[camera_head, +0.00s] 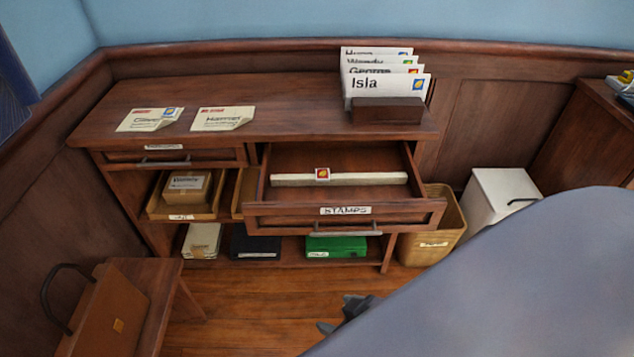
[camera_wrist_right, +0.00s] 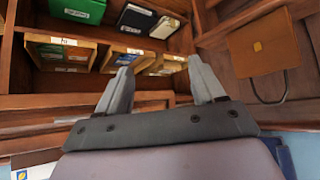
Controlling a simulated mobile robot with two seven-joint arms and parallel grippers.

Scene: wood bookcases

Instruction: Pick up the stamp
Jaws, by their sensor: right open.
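The stamp (camera_head: 322,174), small and red with a yellow centre, is at a pale strip (camera_head: 375,179) in the pulled-out drawer labelled STAMPS (camera_head: 270,223). My right gripper (camera_head: 342,315) is low in front of the desk, below the drawer and partly hidden by my own arm. In the right wrist view its fingers (camera_wrist_right: 160,68) are apart with nothing between them. I cannot make out the drawer's stamp in that view. My left gripper is not in view.
Envelopes in a wooden holder (camera_head: 387,112) and two letters (camera_head: 223,119) lie on the desktop. Boxes fill the lower shelves. A wastebasket (camera_head: 432,245) and a white bin (camera_head: 495,205) stand right. A bench with a brown bag (camera_head: 110,315) is at left. The floor between is clear.

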